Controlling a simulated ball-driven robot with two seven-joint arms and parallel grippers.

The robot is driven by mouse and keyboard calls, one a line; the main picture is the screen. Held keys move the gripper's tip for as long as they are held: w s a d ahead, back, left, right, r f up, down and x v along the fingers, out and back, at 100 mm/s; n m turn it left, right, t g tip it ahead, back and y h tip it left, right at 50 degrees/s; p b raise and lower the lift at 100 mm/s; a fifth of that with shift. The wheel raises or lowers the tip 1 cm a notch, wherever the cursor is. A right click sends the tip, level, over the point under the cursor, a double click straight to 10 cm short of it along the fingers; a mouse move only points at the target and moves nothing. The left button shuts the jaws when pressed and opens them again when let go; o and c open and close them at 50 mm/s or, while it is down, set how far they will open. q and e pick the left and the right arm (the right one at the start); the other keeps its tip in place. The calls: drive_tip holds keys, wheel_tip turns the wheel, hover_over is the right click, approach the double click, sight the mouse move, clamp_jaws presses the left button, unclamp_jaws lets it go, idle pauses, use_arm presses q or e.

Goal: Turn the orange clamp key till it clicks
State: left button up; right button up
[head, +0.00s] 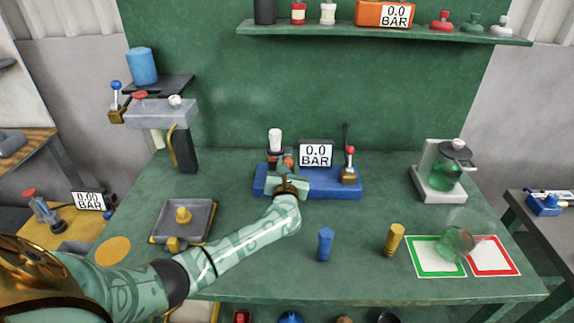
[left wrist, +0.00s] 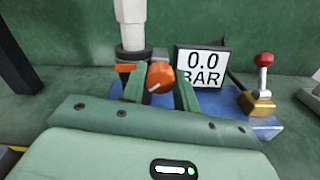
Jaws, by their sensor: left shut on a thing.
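The orange clamp key (left wrist: 160,77) sits on a blue fixture base (head: 264,183) in the middle of the green bench. In the left wrist view it lies between the two green fingers of my left gripper (left wrist: 158,92), which is shut on it. A pale line marks the key's face. In the head view my left gripper (head: 290,185) reaches the front of the fixture and hides most of the key. A white cylindrical part (head: 274,140) stands behind the key. The display (head: 316,153) beside it reads 0.0 BAR. My right gripper is not in view.
A red-knobbed lever (head: 350,165) stands on the fixture's right end. A blue peg (head: 325,244) and a yellow peg (head: 394,239) stand in front. A grey tray (head: 205,222) lies left.

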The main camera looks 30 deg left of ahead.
use_arm(q)
drive_tip(key=shift+m+p, duration=1.85)
drive_tip(key=shift+m, duration=2.35)
drive_tip(key=shift+d, duration=0.1)
drive_tip(key=o, duration=1)
drive_tip(key=shift+s, duration=0.1)
drive_tip(key=p+v, duration=0.3)
drive_tip(key=v, duration=1.3)
drive_tip(key=shift+s, duration=0.1)
